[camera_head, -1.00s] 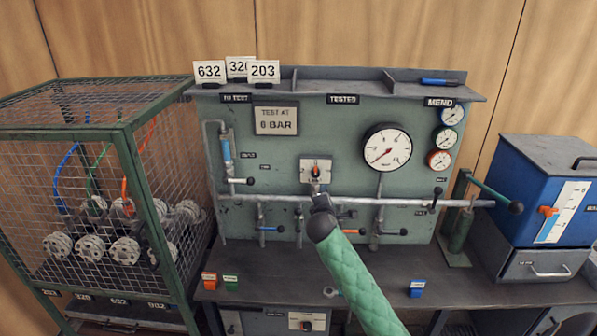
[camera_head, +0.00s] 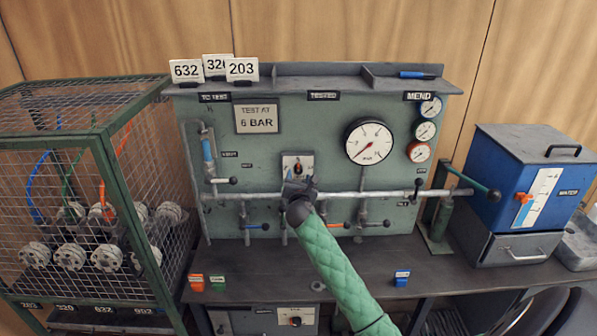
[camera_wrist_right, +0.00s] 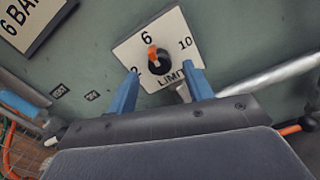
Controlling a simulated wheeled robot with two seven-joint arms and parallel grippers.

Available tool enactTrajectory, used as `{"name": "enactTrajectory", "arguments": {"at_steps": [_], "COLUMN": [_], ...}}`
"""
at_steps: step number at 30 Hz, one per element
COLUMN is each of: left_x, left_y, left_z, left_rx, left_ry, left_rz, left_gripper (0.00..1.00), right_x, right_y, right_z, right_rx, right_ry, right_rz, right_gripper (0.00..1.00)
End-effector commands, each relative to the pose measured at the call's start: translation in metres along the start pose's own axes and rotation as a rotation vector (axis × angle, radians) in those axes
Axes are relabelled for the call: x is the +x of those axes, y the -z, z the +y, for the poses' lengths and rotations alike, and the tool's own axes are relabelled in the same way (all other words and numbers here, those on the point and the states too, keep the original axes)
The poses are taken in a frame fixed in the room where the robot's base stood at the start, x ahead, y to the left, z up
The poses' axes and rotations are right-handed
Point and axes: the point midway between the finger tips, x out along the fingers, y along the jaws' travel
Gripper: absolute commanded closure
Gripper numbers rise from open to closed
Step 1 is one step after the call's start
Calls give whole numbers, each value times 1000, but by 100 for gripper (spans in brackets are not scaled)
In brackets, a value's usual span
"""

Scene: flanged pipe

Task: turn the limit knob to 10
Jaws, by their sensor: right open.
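The limit knob (camera_wrist_right: 160,62) is dark with an orange pointer, on a white plate (camera_wrist_right: 178,32) marked 2, 6, 10 and LIMIT. Its pointer is at about the 6. The plate also shows on the green panel in the head view (camera_head: 305,160). My right gripper (camera_wrist_right: 165,74) is open, its two blue fingers apart on either side below the knob, and nothing is between them. In the head view my right gripper (camera_head: 299,188) is just below the plate and covers its lower edge. My left gripper is not in view.
A horizontal pipe (camera_head: 345,194) with several levers runs across the panel below the knob. A large gauge (camera_head: 369,143) is to the right. A wire cage (camera_head: 100,135) stands left and a blue box (camera_head: 508,180) right. The bench top (camera_head: 440,272) is largely clear.

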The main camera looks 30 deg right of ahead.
Motion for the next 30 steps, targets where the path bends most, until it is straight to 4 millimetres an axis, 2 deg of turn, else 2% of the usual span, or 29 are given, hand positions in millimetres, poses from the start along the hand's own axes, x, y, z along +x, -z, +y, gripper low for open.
{"name": "enactTrajectory", "arguments": {"at_steps": [3, 9, 19, 26, 30], "left_x": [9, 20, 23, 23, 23], "left_y": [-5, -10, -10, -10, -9], "left_z": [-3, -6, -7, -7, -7], "left_rx": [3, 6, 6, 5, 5], "left_ry": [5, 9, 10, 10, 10], "left_rz": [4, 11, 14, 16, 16], "left_gripper": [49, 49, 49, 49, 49], "right_x": [17, 33, 35, 35, 35], "right_y": [-2, -1, 0, 0, 0], "right_z": [1, 0, 0, 0, 0], "right_rx": [1, 1, 1, 1, 4], "right_ry": [1, 0, -1, 0, 0], "right_rz": [1, 1, 1, 1, 1], "right_gripper": [49, 49, 49, 94, 93]}}
